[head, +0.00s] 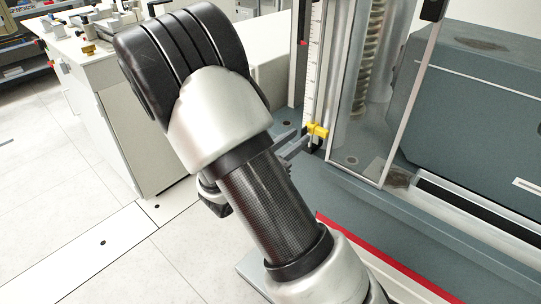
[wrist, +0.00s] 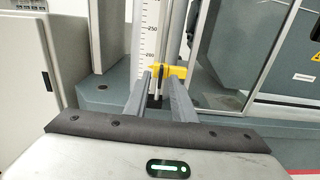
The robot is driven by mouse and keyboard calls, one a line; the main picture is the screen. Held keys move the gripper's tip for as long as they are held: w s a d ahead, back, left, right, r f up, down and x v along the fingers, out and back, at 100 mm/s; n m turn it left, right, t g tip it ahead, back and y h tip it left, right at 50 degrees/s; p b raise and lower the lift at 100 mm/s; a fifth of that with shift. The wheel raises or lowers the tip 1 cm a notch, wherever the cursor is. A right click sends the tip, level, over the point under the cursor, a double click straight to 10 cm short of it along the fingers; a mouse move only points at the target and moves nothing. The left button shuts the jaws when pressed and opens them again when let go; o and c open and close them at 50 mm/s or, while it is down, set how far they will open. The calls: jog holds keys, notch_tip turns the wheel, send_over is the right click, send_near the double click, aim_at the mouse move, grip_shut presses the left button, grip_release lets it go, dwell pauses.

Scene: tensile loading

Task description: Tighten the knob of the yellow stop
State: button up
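The yellow stop (head: 318,131) sits on the upright scale column, low down, in the head view. In the wrist view the yellow stop (wrist: 177,71) is straight ahead, just past the fingertips, with a small yellow part reaching left between them. My gripper (wrist: 160,78) is open, with a clear gap between its two grey fingers. Its tips are close to the stop; whether they touch it, I cannot tell. In the head view my gripper (head: 299,142) is partly hidden behind my arm, its fingers pointing at the stop from the left.
The white scale (head: 313,70) rises above the stop. A clear guard panel (head: 409,100) stands just right of it, beside a coiled spring (head: 372,35). A grey machine housing (head: 480,100) fills the right. A white cabinet (head: 140,130) stands at left, with open floor before it.

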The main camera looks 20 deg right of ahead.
jog(key=p+v, duration=0.2)
jog(key=v, duration=1.3)
jog(key=shift+s+a, duration=0.2)
jog(key=shift+a, duration=0.05)
jog(key=s+d+r+m+g+y, duration=0.3)
jog(key=s+d+r+m+g, duration=0.1)
jog(key=s+d+m+g, duration=0.6)
jog(key=s+a+r+m+y, duration=0.2)
jog(key=s+m+y, duration=0.3)
jog(key=m+y, duration=0.35)
jog(key=a+r+m+t+y+p, duration=0.1)
jog(key=r+m+t+p, duration=0.1)
jog(key=r+p, duration=0.8)
jog(key=a+r+m+t+y+p, duration=0.2)
jog(key=r+p, duration=0.8)
jog(key=r, duration=0.7)
jog(key=shift+a+r+m+t, duration=0.35)
jog(key=shift+m+t, duration=0.45)
jog(key=shift+m, duration=0.25)
